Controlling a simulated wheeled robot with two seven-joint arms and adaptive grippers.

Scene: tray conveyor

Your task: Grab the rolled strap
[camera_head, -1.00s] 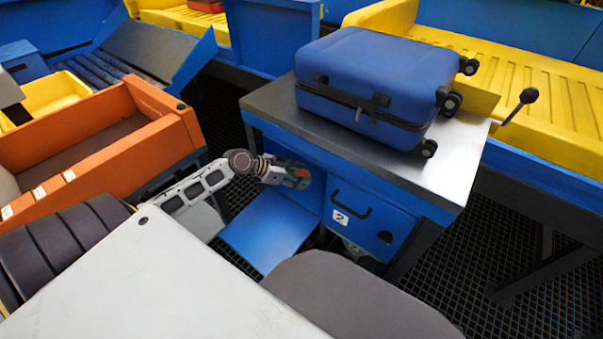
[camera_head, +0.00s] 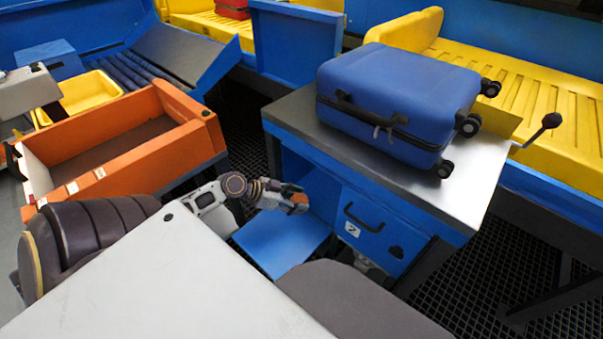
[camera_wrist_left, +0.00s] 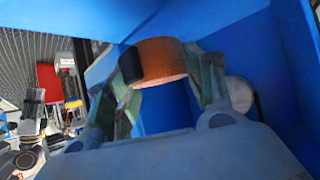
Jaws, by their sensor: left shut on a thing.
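The rolled strap (camera_wrist_left: 160,62) is an orange roll with a black piece at its left side. It sits between the two fingers of my left gripper (camera_wrist_left: 162,85) in the left wrist view. In the head view my left gripper (camera_head: 297,198) is shut on the rolled strap (camera_head: 299,199), in front of the open blue compartment (camera_head: 322,187) under the metal-topped table. The fingers partly cover the strap. My right gripper is not in view.
A blue suitcase (camera_head: 395,100) lies on the metal tabletop (camera_head: 470,170). A closed drawer (camera_head: 375,222) is right of the compartment, and a lowered blue door (camera_head: 280,242) lies below the gripper. An orange tray (camera_head: 150,155) stands at left.

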